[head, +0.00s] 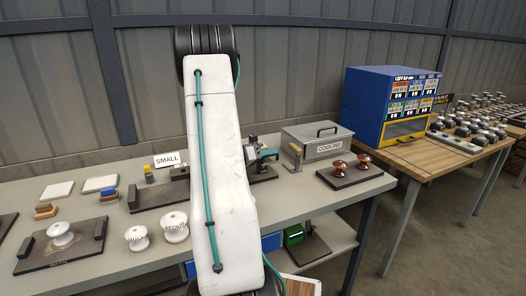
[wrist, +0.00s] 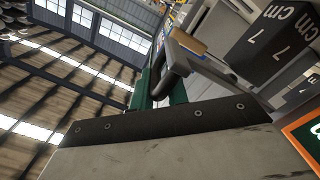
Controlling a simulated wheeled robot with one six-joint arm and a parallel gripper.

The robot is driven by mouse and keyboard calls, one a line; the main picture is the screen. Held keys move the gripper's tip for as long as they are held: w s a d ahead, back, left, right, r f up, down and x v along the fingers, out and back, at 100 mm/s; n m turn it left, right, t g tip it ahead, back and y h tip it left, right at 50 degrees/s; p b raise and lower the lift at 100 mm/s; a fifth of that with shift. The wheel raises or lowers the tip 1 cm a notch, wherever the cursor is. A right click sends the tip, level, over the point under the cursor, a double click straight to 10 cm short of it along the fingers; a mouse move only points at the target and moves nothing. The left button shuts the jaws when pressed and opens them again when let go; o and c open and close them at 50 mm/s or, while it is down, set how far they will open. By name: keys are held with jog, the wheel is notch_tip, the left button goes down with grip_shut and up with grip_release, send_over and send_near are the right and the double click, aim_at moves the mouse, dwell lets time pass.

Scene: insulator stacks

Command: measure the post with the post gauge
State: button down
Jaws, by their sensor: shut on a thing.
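A black block marked "7 cm" on its faces (wrist: 268,42), which looks like the post gauge, is large and close at the upper right of the wrist view. A white ribbed insulator (head: 60,235) stands on a dark base (head: 40,262) at the left. I cannot tell which piece is the post.
Two loose white insulators (head: 137,238) (head: 175,227) stand beside my arm on the grey bench (head: 110,275). A "SMALL" sign (head: 167,159) stands behind. A grey "COOLING" box (head: 318,142) and red-brown insulators on a dark plate (head: 352,178) are at the right. A blue cabinet (head: 365,95) stands beyond.

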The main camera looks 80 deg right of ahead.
jog(key=shift+s+a+f, duration=0.2)
jog(key=shift+s+a, duration=0.05)
jog(key=c, duration=1.5)
grip_release()
jog(key=shift+c, duration=0.2)
jog(key=shift+o, duration=0.3)
jog(key=shift+a+r, duration=0.1)
jog(key=shift+a, duration=0.05)
jog(key=shift+w, duration=0.2)
jog(key=v, duration=0.7)
jog(key=shift+w, duration=0.2)
jog(key=shift+a, duration=0.1)
